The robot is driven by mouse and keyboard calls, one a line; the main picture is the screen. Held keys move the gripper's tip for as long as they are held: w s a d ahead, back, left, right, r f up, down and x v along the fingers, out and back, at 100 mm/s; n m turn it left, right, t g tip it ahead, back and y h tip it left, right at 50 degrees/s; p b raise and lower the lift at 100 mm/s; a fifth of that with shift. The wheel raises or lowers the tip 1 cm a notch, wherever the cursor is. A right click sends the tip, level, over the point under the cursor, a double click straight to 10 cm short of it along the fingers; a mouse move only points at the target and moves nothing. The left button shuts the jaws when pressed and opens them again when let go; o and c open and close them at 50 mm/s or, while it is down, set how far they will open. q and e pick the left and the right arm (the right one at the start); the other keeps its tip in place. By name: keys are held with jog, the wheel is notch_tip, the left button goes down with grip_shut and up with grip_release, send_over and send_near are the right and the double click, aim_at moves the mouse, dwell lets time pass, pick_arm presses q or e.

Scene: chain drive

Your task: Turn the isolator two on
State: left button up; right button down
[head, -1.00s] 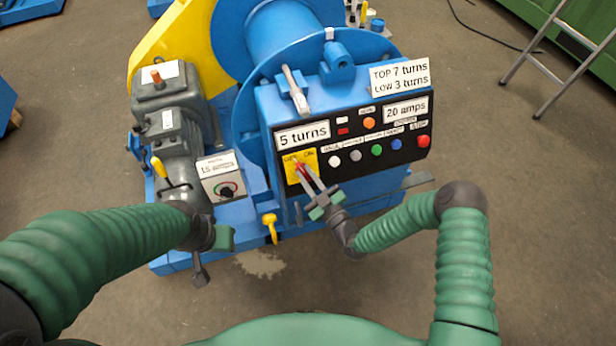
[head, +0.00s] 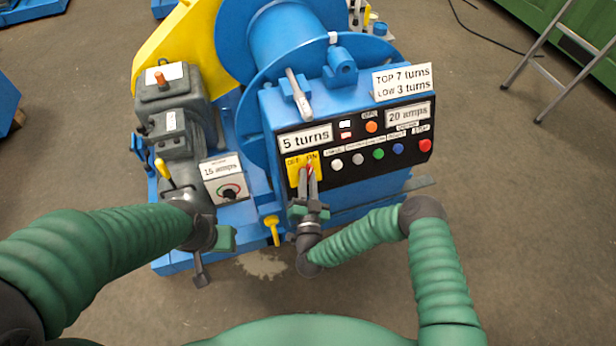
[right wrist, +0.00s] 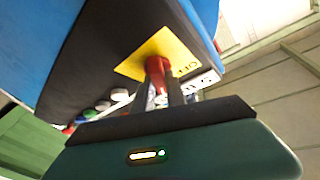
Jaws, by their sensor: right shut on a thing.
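The isolator is a yellow plate (head: 293,176) marked OFF at left and ON at right, on the left end of the black control panel. Its red handle (head: 311,167) stands near the ON mark. My right gripper (head: 312,178) is shut on this handle from below. In the right wrist view, the red handle (right wrist: 156,66) sits between the fingers against the yellow plate (right wrist: 150,46); the fingers hide part of it. My left gripper (head: 222,239) hangs lower left, away from the panel; its fingers are not clear. No number two is readable on the plate.
The panel (head: 352,172) has several coloured buttons right of the isolator, close to my right fingers. A grey lever (head: 298,92) rises above the panel. A yellow-handled lever (head: 271,226) stands just left of my right gripper. A meter box (head: 225,186) reads 15 amps.

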jog(key=shift+w+r+m+g+h+p, duration=0.1)
jog(key=shift+r+m+g+h+p, duration=0.15)
jog(key=shift+m+h, duration=0.55)
jog(key=shift+w+r+m+g+h+p, duration=0.15)
jog(key=shift+m+h+p, duration=0.2)
jog(key=shift+m, duration=0.75)
jog(key=shift+s+f+m, duration=0.1)
jog(key=shift+m, duration=0.2)
jog(key=c, duration=1.4)
grip_release()
jog(key=shift+f, duration=0.15)
jog(key=shift+o, duration=0.2)
jog(key=shift+s, duration=0.15)
